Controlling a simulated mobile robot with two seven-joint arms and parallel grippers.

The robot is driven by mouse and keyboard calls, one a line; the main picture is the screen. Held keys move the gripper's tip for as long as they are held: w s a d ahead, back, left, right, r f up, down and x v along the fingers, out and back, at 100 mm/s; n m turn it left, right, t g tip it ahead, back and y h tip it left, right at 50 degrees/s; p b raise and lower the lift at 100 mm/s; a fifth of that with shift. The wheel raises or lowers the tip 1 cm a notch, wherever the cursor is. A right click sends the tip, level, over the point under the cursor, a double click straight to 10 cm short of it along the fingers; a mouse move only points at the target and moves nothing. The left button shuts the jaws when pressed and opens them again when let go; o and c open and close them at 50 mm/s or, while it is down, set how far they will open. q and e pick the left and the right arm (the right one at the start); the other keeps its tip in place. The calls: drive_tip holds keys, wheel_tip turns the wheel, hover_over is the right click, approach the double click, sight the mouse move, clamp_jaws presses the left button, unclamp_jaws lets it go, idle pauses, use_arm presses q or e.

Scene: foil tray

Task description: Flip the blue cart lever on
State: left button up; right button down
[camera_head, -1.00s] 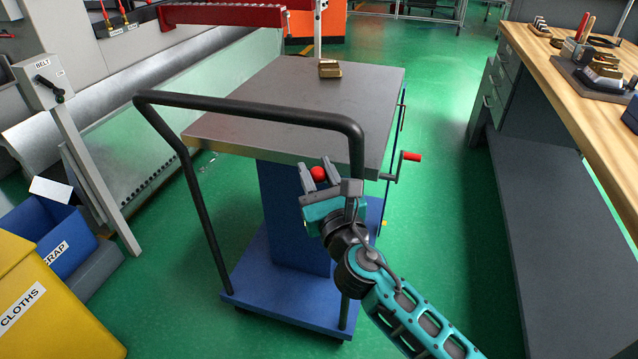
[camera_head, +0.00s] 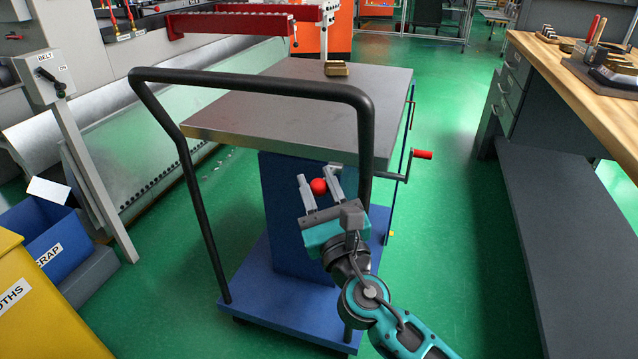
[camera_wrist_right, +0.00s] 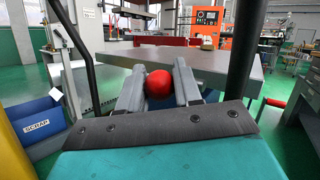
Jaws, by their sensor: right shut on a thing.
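The blue cart (camera_head: 296,304) has a blue base and column, a grey top (camera_head: 290,103) and a black push handle (camera_head: 190,190). A red ball knob (camera_head: 318,186) shows just below the edge of the top on the handle side. My right gripper (camera_head: 319,182) reaches in at the push handle and is shut on the knob. In the right wrist view the red knob (camera_wrist_right: 159,84) sits between the two grey fingers. The lever's shaft is hidden behind the knob and gripper. My left gripper is not in view.
A red-handled crank (camera_head: 422,155) sticks out from the cart's right side. A brass-coloured block (camera_head: 336,69) lies on the cart top. A belt switch post (camera_head: 85,150) and bins stand left, a workbench (camera_head: 575,80) right. Green floor is clear between cart and bench.

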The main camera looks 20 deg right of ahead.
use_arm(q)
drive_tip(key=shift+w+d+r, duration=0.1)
use_arm(e)
drive_tip(key=shift+s+a+f, duration=0.1)
drive_tip(key=shift+a+f, duration=0.05)
drive_tip(key=shift+f, duration=0.5)
drive_tip(key=c, duration=1)
unclamp_jaws()
drive_tip(key=shift+o, duration=1.1)
drive_tip(key=shift+r, duration=0.1)
use_arm(q)
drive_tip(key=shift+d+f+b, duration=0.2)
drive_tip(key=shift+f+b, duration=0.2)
drive_tip(key=shift+b, duration=0.3)
use_arm(e)
drive_tip(key=v, duration=1.2)
drive_tip(key=shift+s, duration=0.4)
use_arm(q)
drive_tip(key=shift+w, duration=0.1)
